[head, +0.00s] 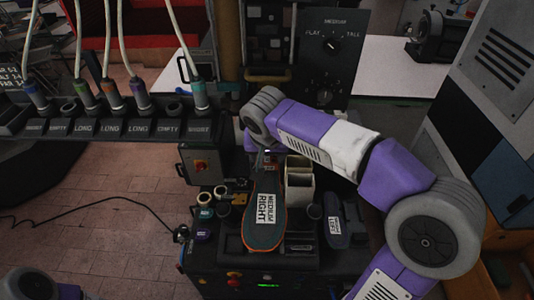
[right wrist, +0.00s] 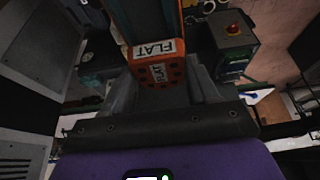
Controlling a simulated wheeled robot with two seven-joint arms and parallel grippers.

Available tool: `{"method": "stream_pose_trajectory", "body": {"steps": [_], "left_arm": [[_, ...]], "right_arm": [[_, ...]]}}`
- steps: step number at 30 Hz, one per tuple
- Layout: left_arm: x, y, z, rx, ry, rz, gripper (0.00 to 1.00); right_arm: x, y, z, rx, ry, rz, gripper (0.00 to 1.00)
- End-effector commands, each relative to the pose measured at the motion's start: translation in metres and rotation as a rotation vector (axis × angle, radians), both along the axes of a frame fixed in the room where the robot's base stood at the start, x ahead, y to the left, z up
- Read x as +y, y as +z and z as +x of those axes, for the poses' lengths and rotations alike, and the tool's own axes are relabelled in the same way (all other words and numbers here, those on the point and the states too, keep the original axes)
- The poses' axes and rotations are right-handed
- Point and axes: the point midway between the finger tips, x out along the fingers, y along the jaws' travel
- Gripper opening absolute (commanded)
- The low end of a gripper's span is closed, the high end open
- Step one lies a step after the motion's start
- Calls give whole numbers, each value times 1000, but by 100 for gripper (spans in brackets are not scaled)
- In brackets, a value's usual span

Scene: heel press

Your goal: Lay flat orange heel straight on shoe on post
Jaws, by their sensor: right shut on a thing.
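The shoe (head: 264,235) lies on the post in the middle of the head view, a dark sole with an orange edge and a "MEDIUM RIGHT" label. Its rounded end points towards me; the post is hidden. My right gripper (head: 268,158) is at its far end. In the right wrist view the gripper (right wrist: 163,82) is shut on the orange heel (right wrist: 174,73), a block with dark holes and "FLAT" labels. The heel is at the end of the shoe's sole (right wrist: 148,10); I cannot tell whether they touch. My left gripper is out of the picture.
A second, purple shoe (head: 336,226) lies to the right of the post. A pale divided bin (head: 299,182) stands close behind. A control box (head: 201,164) with a red knob stands left. A labelled rack (head: 110,128) with cabled tools runs along the upper left.

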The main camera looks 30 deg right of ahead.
Motion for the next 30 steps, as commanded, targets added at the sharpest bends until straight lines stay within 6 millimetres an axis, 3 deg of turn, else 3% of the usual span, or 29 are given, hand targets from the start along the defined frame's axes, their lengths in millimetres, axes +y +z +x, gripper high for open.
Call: {"method": "stream_pose_trajectory", "body": {"steps": [21,22,27,30], "left_arm": [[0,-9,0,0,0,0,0],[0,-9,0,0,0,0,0],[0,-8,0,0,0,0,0],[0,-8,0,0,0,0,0]], "right_arm": [[0,-9,0,0,0,0,28],[0,-9,0,0,0,0,61],[0,-9,0,0,0,0,87],[0,-9,0,0,0,0,89]]}}
